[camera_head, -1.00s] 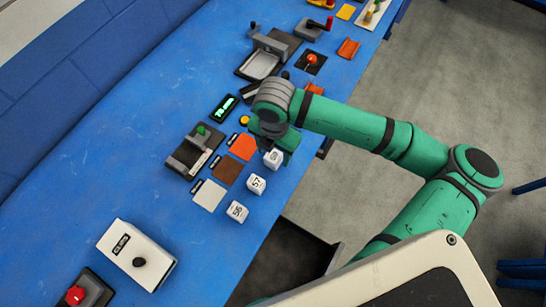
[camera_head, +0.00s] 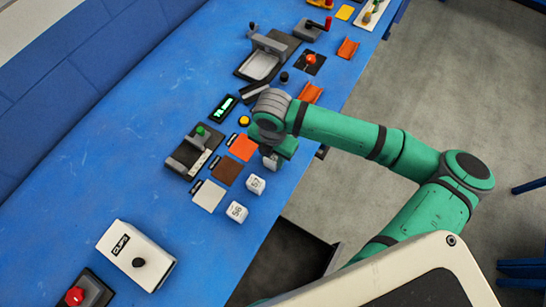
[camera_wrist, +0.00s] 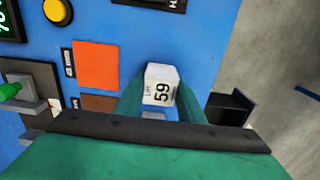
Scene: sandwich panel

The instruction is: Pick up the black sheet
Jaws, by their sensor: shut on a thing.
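My gripper (camera_head: 270,157) is at the front edge of the blue bench, beside the orange square. In the wrist view its two green fingers (camera_wrist: 160,100) stand on either side of a white cube marked 59 (camera_wrist: 161,82) and are shut on it. In the head view this cube (camera_head: 269,163) is mostly covered by the gripper. I cannot tell whether the cube touches the bench. I cannot make out a black sheet with certainty in either view.
White cubes marked 57 (camera_head: 255,184) and 56 (camera_head: 237,211) stand nearby. Orange (camera_head: 242,148), brown (camera_head: 227,171) and white (camera_head: 208,195) squares lie left of them. A lever device with a green knob (camera_head: 200,130) is close. A dark open drawer (camera_head: 285,262) juts from the bench's front.

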